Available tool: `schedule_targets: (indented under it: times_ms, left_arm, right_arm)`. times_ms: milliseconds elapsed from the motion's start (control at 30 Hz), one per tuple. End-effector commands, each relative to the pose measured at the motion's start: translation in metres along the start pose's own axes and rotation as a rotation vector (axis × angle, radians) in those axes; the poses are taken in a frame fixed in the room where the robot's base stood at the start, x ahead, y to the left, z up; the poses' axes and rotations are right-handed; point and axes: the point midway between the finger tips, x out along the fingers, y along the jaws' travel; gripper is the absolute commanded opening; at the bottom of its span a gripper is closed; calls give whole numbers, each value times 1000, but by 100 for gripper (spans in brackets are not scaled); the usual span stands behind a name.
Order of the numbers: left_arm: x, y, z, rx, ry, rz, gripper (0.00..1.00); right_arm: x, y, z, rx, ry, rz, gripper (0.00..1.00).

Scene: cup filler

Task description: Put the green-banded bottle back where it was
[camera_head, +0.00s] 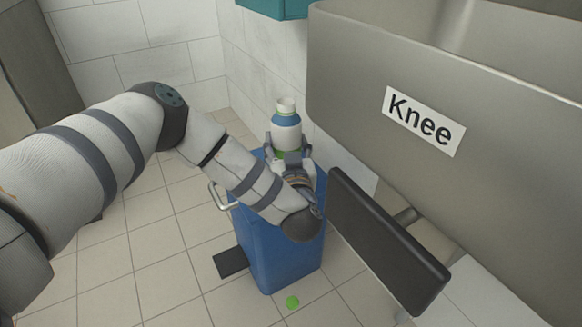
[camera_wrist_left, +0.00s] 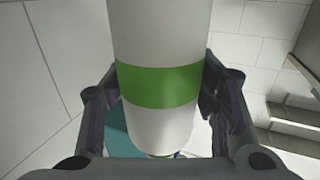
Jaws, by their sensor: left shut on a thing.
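The green-banded bottle (camera_head: 286,133) is white with a blue part near the top and a green band lower down. In the head view it looks upright, above or over the blue bin. My left gripper (camera_head: 288,147) is shut on it, with a finger on each side. In the left wrist view the bottle (camera_wrist_left: 158,122) fills the middle, and the fingers of my left gripper (camera_wrist_left: 162,82) sit at the green band. I cannot tell whether the bottle's base touches anything. My right gripper is not in view.
The blue bin (camera_head: 285,245) has a black pedal (camera_head: 230,262). A green round thing (camera_head: 292,302) lies on the tiled floor. At right are a grey metal basin (camera_head: 480,90) labelled "Knee" and a black panel (camera_head: 385,245). A teal box (camera_head: 275,8) is at the top.

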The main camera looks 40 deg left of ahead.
Motion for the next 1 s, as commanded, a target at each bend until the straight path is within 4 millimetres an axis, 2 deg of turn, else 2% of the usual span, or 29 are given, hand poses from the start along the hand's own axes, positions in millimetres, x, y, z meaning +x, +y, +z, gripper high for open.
schedule_targets:
  times_ms: [33,200,567,600,633,667,1000]
  left_arm:
    - [0,0,12,2,-3,0,5]
    - [0,0,47,2,-2,1,5]
    - [0,1,47,-1,2,1,5]
    - [0,1,46,-2,2,1,63]
    - [0,1,46,-2,2,1,70]
    - [0,1,46,-2,1,1,74]
    - [1,0,43,-3,2,0,74]
  right_arm:
    - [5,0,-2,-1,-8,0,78]
    - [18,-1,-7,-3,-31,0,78]
    - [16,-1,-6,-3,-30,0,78]
    - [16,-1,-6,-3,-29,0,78]
    - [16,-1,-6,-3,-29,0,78]
    - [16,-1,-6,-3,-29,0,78]
    - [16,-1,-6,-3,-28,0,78]
